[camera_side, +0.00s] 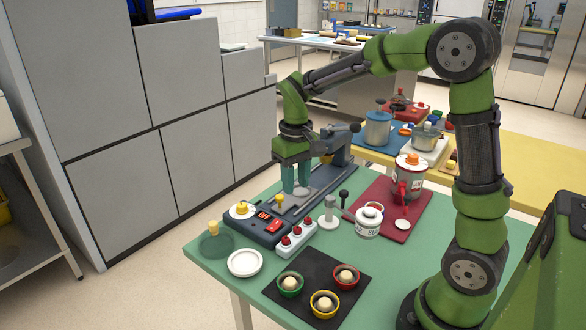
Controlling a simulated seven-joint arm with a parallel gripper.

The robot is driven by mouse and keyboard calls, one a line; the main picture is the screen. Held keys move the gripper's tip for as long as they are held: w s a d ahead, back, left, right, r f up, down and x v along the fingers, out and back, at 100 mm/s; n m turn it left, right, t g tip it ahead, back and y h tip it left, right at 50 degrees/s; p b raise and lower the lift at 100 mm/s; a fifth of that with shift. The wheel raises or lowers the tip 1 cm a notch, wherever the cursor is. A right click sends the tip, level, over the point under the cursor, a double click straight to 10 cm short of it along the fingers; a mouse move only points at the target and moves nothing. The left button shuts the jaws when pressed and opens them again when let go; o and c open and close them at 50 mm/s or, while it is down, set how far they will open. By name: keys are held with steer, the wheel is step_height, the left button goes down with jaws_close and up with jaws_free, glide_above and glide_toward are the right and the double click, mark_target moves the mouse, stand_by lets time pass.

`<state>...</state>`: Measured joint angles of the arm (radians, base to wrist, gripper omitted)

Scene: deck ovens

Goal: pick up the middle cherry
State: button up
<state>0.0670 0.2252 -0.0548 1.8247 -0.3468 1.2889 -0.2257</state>
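Three red cherries sit in a row on a small white block (309,237) at the front of a dark machine. The middle cherry (296,230) is between one nearer the camera (285,241) and one farther back (307,222). My gripper (296,190) points down above the dark machine, behind and above the cherries and apart from them. The cherries are not hidden.
The dark machine (325,188) has a lever and a red switch. A white jar (368,222) and a grey knobbed tool (329,212) stand right of the cherries. A white plate (245,263) and three small cups on a black mat (275,299) are in front.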

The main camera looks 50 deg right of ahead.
glide_above(297, 227)
step_height(297, 227, down, 8)
steer(key=shift+w+f, duration=0.1)
step_height(297, 227, down, 5)
stand_by(0.3)
jaws_close()
